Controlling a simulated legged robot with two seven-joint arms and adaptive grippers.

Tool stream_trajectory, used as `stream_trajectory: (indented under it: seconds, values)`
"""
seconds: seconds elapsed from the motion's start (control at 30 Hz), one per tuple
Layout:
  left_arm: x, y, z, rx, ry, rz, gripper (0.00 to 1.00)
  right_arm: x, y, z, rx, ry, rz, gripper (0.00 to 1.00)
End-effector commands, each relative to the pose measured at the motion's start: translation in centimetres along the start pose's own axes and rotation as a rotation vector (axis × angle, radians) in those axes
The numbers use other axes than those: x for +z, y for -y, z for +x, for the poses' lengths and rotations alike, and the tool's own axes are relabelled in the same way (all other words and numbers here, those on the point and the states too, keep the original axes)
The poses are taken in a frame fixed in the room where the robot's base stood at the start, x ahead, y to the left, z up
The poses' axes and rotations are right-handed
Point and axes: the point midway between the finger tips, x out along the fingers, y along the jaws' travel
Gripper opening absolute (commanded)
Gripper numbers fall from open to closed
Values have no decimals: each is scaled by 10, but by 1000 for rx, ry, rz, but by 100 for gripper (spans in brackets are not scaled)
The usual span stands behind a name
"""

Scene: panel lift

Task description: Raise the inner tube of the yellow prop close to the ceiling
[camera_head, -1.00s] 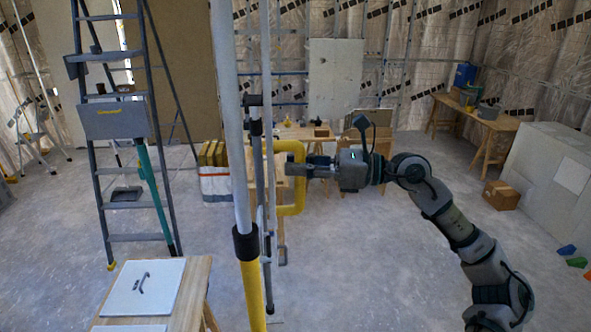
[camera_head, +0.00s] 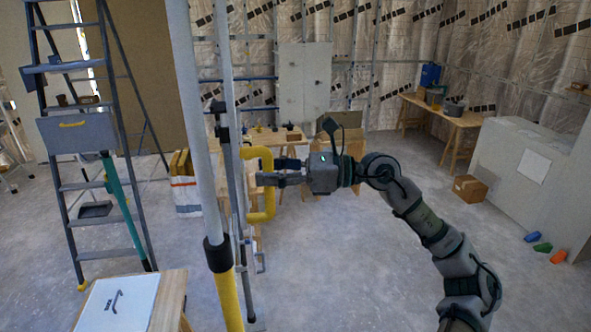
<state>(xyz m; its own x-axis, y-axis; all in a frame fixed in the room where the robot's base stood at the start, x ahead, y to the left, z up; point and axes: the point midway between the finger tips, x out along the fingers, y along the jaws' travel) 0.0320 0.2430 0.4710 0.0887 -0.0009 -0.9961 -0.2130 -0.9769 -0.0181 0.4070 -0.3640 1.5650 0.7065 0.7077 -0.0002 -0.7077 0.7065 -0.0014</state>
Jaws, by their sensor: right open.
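The yellow prop stands upright left of centre in the head view. Its grey inner tube (camera_head: 194,130) rises out of a black collar above the yellow outer tube (camera_head: 229,298). A second, thinner grey pole (camera_head: 231,150) with black fittings stands just to its right. A yellow D-shaped handle (camera_head: 265,208) sits beside that pole. My right gripper (camera_head: 262,171) is open, with its fingers pointing left at the handle. I cannot tell whether they touch it. My left gripper is out of view.
A grey stepladder (camera_head: 78,133) stands at the left. A wooden table with a white panel (camera_head: 118,303) is at the lower left. A workbench (camera_head: 437,117) and a cardboard box (camera_head: 469,188) are at the right. The floor in the middle right is clear.

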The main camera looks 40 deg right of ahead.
Motion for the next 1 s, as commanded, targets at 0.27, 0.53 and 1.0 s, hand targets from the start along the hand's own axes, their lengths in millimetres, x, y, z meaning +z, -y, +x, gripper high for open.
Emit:
stream_trajectory:
  seconds: [0.27,0.53,1.0]
  values:
    - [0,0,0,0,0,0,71,-2,4,-26,-6,10,9,48]
    - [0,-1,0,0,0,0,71,-2,6,-88,-8,8,9,48]
    - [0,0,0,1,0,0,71,-2,5,-120,-8,3,5,48]
